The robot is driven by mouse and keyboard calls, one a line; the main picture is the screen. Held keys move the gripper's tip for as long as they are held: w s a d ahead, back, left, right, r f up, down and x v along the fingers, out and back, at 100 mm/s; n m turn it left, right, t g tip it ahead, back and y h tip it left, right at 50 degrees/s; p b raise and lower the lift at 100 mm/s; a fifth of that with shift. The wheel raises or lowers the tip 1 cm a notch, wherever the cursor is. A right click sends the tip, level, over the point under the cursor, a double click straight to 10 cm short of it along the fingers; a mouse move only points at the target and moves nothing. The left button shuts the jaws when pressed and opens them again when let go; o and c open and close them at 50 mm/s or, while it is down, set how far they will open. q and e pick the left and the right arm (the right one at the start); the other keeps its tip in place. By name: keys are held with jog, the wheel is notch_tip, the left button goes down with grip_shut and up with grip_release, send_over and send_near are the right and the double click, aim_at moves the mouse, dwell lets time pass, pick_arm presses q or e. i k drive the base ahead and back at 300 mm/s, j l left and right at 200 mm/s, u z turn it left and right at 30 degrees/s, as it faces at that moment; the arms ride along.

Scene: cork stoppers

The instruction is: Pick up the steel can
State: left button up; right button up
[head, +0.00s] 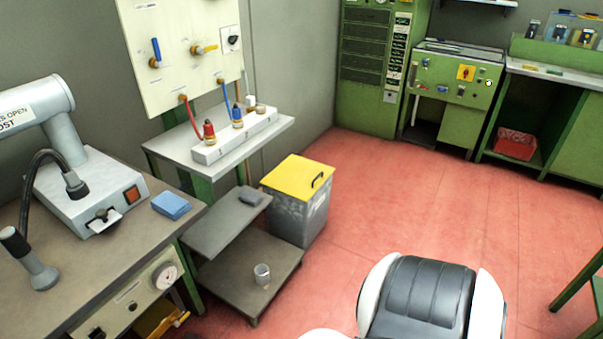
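A small grey can (262,274), which looks like the steel can, stands upright on the low brown-grey shelf (225,285) near the floor, close to the shelf's right side. It looks open at the top; what is inside is too small to tell. Nothing touches it. Neither my left nor my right gripper is in view.
A grey bin with a yellow lid (300,169) stands behind the low shelf. An upper shelf (222,225) holding a dark block (251,195) overhangs its left part. A workbench (100,250) is at left. The red floor (400,190) is open to the right.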

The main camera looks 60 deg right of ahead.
aim_at(262, 273)
jog(key=z, duration=1.5)
jog(key=i+l, duration=0.5)
